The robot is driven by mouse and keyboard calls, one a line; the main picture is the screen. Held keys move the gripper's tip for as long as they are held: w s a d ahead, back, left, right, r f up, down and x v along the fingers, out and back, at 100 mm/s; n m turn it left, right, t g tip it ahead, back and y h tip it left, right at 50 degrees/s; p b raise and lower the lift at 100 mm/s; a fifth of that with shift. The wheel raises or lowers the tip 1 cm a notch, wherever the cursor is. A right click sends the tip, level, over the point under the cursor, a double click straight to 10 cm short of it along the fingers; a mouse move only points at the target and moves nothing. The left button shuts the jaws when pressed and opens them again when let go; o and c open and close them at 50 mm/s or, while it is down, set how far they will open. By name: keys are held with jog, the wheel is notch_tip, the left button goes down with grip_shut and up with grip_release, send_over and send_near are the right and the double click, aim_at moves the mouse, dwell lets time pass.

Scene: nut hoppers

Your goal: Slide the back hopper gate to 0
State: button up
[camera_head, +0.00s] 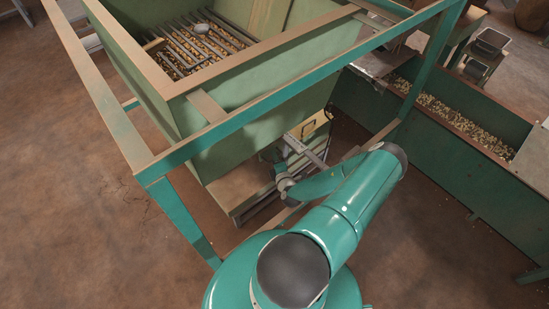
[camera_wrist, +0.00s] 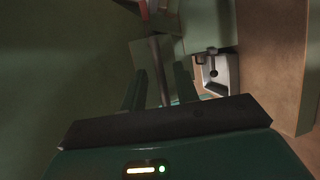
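The green hopper (camera_head: 250,100) stands inside a teal frame, with nuts under a bar grid at its top. Low on its near side are a grey metal slide bar (camera_head: 306,150) and a tan panel with a dark handle (camera_head: 316,126); I take these for the gate parts. My gripper (camera_head: 278,152) is beside them, small and partly hidden by my wrist. In the wrist view my gripper (camera_wrist: 160,88) has its two green fingers apart, with a dark rod (camera_wrist: 160,65) seen between them. I cannot tell whether they touch it. No gate scale is readable.
The teal frame rail (camera_head: 270,110) crosses above my arm. A long green trough (camera_head: 450,120) of nuts stands to the right. In the wrist view a pale bracket (camera_wrist: 218,72) and a brown board (camera_wrist: 272,60) lie right of the fingers. Brown floor is open at left.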

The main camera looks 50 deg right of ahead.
jog(key=v, duration=1.2)
jog(key=shift+s+a, duration=0.15)
jog(key=shift+s, duration=0.1)
